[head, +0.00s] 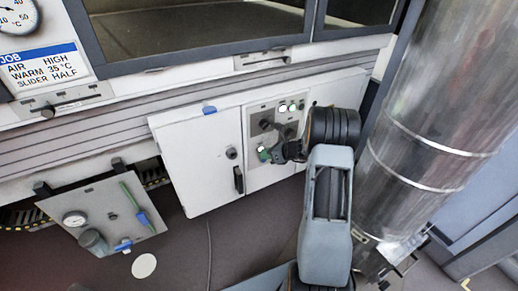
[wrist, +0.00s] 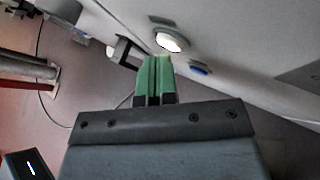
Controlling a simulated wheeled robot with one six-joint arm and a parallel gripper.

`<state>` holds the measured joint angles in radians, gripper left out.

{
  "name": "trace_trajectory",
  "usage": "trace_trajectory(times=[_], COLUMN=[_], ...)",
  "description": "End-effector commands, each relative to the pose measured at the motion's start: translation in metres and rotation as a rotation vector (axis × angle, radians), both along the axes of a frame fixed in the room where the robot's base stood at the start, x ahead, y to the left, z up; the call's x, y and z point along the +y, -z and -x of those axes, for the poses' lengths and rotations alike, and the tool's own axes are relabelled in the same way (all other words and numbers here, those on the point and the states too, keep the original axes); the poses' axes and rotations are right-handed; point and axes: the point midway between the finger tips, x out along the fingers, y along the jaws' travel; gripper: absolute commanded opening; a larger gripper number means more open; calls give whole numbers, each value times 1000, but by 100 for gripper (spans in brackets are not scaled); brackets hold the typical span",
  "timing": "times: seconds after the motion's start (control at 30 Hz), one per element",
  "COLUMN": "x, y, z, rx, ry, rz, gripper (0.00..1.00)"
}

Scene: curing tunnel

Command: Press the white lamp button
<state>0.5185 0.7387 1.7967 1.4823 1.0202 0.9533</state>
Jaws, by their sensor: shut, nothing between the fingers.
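The white lamp button (wrist: 172,42) is a round, glowing white cap in a dark ring, at the top of the wrist view on a pale panel face. My gripper (wrist: 157,58) has green fingers pressed together and empty. Its tips sit just below and left of the button's lower edge, very close to it; I cannot tell whether they touch. A blue button (wrist: 200,68) lies right of the fingers. In the head view my gripper (head: 270,153) is at the lower left of the grey control panel (head: 254,108), partly hiding it.
The panel is on a white cabinet (head: 190,155) with a black handle (head: 239,180). Small lit lamps (head: 292,107) show along the panel's top. A large metal duct (head: 430,110) stands close on the right of my arm. A gauge plate (head: 100,218) is low at left.

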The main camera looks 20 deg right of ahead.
Motion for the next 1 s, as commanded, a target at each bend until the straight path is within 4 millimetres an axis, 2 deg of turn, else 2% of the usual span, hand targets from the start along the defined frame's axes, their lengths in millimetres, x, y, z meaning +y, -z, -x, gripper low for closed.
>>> trace_trajectory(times=[0.2,0.57,1.0], x=[-1,-2,-6], y=[0,0,-1], z=[9,12,50], rx=[0,0,1], ry=[1,1,0], rz=[0,0,-1], gripper=[0,0,0])
